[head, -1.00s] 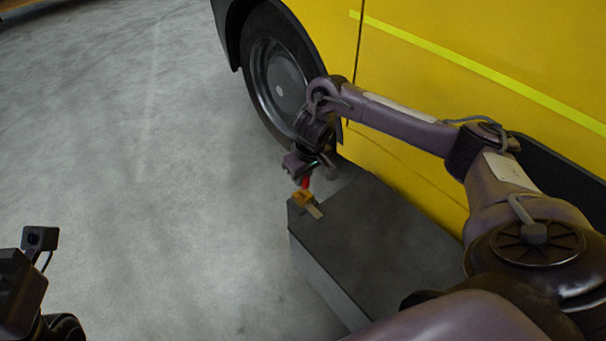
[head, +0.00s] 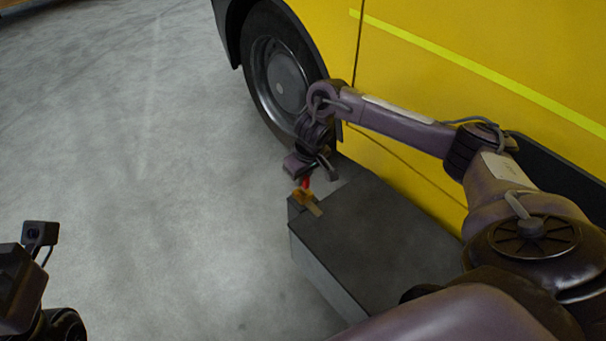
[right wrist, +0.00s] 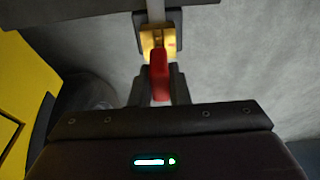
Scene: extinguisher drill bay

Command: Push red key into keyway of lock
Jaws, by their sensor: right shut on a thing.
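The red key (right wrist: 159,76) is held between the fingers of my right gripper (right wrist: 159,90), which is shut on it. In the head view the red key (head: 305,183) shows as a small red spot below my right gripper (head: 308,174). The brass-coloured lock (right wrist: 158,42) is directly ahead of the key in the right wrist view. The key's tip meets the lock's face there; how deep it sits in the keyway is hidden. In the head view the lock (head: 303,196) sits at the far left corner of a dark grey box. Part of my left gripper (head: 28,262) shows at the left edge, its fingertips unclear.
The dark grey box (head: 375,245) stands on the concrete floor beside a yellow vehicle (head: 480,70). The vehicle's wheel (head: 280,80) is just behind my right gripper. The floor (head: 150,190) to the left is clear.

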